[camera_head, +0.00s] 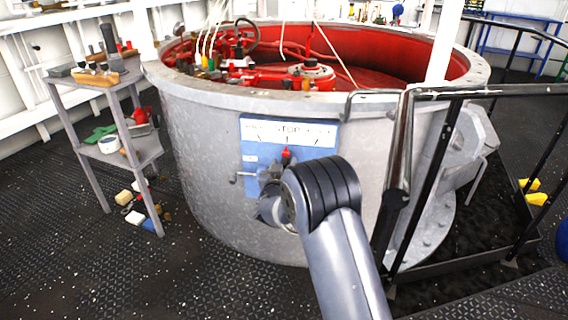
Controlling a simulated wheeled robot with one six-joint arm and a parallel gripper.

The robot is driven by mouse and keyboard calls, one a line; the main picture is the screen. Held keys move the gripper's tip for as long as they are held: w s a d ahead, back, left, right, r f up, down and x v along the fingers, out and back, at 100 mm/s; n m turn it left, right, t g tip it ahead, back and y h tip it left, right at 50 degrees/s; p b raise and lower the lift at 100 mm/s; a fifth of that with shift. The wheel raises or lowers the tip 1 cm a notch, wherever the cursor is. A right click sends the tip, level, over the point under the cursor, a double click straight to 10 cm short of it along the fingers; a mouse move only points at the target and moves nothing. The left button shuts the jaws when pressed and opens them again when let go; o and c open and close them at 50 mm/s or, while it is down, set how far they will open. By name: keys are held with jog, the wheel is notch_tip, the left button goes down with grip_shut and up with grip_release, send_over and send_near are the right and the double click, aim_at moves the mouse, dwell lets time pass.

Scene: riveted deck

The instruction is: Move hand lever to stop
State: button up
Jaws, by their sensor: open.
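A blue panel (249,150) is fixed to the outside of the large grey round tank. Its white scale plate (288,132) reads STOP in the middle; the words at its sides are too small to read. A red-tipped part (286,154), apparently the end of the hand lever, points up just under the plate, near the middle mark. My gripper (268,182) is in front of the lower panel, close below the red tip. My wrist hides most of it and much of the lever. I cannot tell whether the fingers touch the lever. A small metal handle (238,178) sticks out at the panel's left.
The grey tank (205,150) is open, with a red inside holding hoses and fittings. A grey shelf stand (75,120) with tools is at left, with small items on the floor below. Black railings (440,170) stand close right of my arm. The deck in front is clear.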

jog(key=s+a+p, duration=0.1)
jog(key=s, duration=0.9)
jog(key=shift+a+p, duration=0.3)
jog(key=shift+p, duration=0.1)
jog(key=shift+w, duration=0.15)
jog(key=w, duration=0.3)
jog(key=w+d+b, duration=0.1)
jog(key=w, duration=0.3)
jog(key=w+b, duration=0.1)
jog(key=w, duration=0.2)
jog(key=shift+w+d, duration=0.2)
jog(key=shift+d, duration=0.2)
jog(key=shift+w+d+f+b, duration=0.1)
jog(key=shift+b, duration=0.2)
jog(key=shift+d, duration=0.1)
jog(key=shift+r, duration=0.2)
